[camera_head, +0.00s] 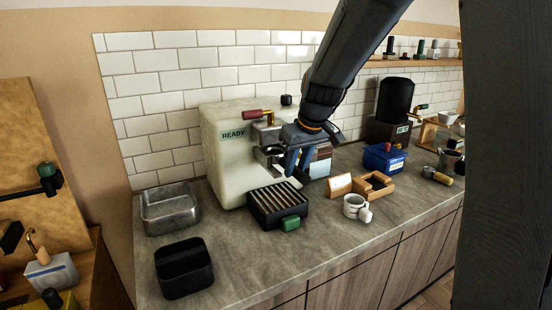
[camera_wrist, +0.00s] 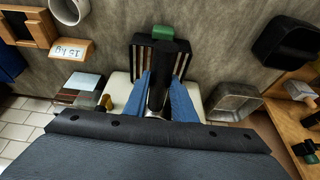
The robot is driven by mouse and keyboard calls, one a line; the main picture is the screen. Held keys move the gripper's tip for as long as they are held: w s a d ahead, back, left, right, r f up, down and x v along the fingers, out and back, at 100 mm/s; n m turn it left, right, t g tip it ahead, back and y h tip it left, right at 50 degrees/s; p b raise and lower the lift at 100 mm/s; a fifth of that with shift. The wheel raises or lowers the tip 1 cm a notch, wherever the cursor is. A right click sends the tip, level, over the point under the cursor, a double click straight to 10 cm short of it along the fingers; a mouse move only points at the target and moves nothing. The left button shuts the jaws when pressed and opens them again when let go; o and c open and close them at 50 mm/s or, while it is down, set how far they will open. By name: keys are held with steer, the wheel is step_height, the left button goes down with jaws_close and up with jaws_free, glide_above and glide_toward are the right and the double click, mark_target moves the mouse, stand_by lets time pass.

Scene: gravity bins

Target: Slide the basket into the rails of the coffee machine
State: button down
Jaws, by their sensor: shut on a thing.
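The cream coffee machine (camera_head: 228,165) with a READY label stands against the tiled wall. My gripper (camera_head: 292,160) is in front of its upper front, above the slatted drip tray (camera_head: 276,200). In the wrist view, the blue fingers of my gripper (camera_wrist: 160,98) are shut on the thick black handle of the basket (camera_wrist: 158,75). In the head view a dark, metallic round part shows between the fingers and the machine. The basket's bowl and the rails are largely hidden, so I cannot tell whether they touch.
The drip tray has a green handle. A metal pan (camera_head: 169,209) and a black bin (camera_head: 184,268) stand left. A white mug (camera_head: 355,207), a wooden frame (camera_head: 374,186) and a blue box (camera_head: 384,159) stand right. The counter's front middle is clear.

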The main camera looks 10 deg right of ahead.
steer(key=shift+w, duration=0.15)
steer(key=shift+w+a+r, duration=0.1)
steer(key=shift+w+a, duration=0.15)
steer(key=shift+w, duration=0.4)
steer(key=shift+w+a, duration=0.2)
steer(key=shift+w, duration=0.4)
steer(key=c, duration=1.4)
jaws_free()
steer(key=shift+s, duration=0.1)
steer(key=b+v, duration=0.2)
steer(key=v, duration=0.5)
steer(key=shift+r, duration=0.25)
steer(key=shift+s+d+f+m+g+h+b, duration=0.3)
steer(key=shift+s+f+m+g+b, duration=0.25)
steer(key=shift+s+f, duration=3.2)
steer(key=shift+s+d+f+m+g+h+b, duration=0.3)
steer(key=shift+s+f+m, duration=0.35)
steer(key=shift+s+f, duration=3.1)
steer(key=shift+s+d+f+m+g+h+b, duration=0.1)
steer(key=shift+s+d+f+m+g+b, duration=0.4)
steer(key=shift+s+f, duration=3.2)
